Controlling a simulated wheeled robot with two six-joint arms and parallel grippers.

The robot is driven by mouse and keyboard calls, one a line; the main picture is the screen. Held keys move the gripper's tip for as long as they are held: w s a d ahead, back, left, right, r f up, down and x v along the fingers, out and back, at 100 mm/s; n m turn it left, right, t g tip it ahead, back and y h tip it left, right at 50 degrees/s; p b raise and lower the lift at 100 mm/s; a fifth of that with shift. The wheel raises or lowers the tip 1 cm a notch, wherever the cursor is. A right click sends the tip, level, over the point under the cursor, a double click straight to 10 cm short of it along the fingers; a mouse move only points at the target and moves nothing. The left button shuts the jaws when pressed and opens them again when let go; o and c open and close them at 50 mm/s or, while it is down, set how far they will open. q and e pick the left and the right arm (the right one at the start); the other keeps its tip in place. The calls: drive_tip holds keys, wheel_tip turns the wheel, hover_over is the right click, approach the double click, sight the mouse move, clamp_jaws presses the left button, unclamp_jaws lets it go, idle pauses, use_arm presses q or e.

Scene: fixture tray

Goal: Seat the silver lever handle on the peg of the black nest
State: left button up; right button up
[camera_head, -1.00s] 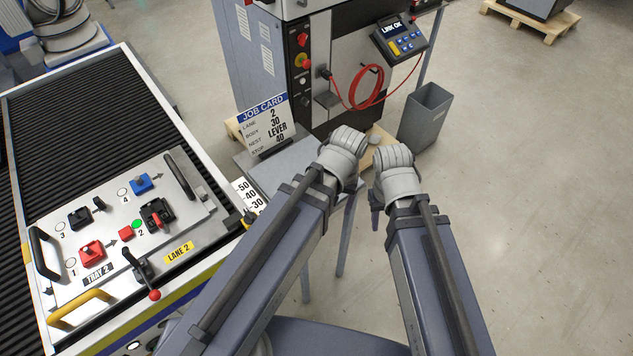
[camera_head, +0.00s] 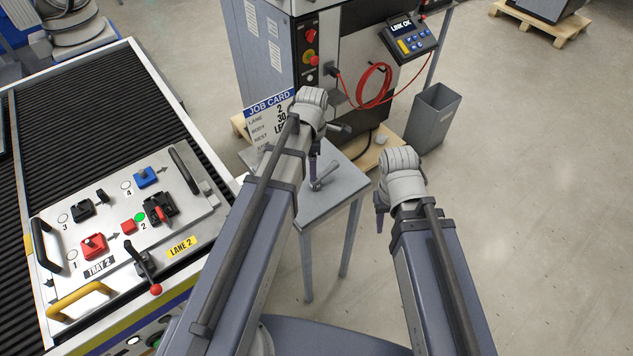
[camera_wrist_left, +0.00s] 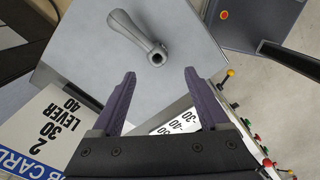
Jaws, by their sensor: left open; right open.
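The silver lever handle (camera_head: 325,178) lies on a small grey side table. It also shows in the left wrist view (camera_wrist_left: 138,36), with a round hub and dark hole at one end. My left gripper (camera_head: 315,166) is over this table beside the handle; in the left wrist view its open purple fingers (camera_wrist_left: 158,90) are empty, with the handle beyond the tips. A black nest (camera_head: 82,211) sits by mark 3 on the tray; a larger black fixture (camera_head: 161,207) with a red part sits by mark 2. Their pegs are too small to tell. My right gripper (camera_head: 380,213) is open, over the floor, partly hidden.
A job card (camera_head: 262,118) stands at the table's back. A grey bin (camera_head: 430,115) and a machine with a red cable stand behind.

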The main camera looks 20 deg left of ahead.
sight(325, 175)
use_arm(q)
drive_tip(key=shift+f+b, duration=1.1)
drive_tip(key=shift+f, duration=0.15)
drive_tip(key=shift+f, duration=0.1)
drive_tip(key=f+b, duration=0.5)
drive_tip(key=shift+w+d, duration=0.25)
drive_tip(key=shift+c, duration=0.3)
clamp_jaws()
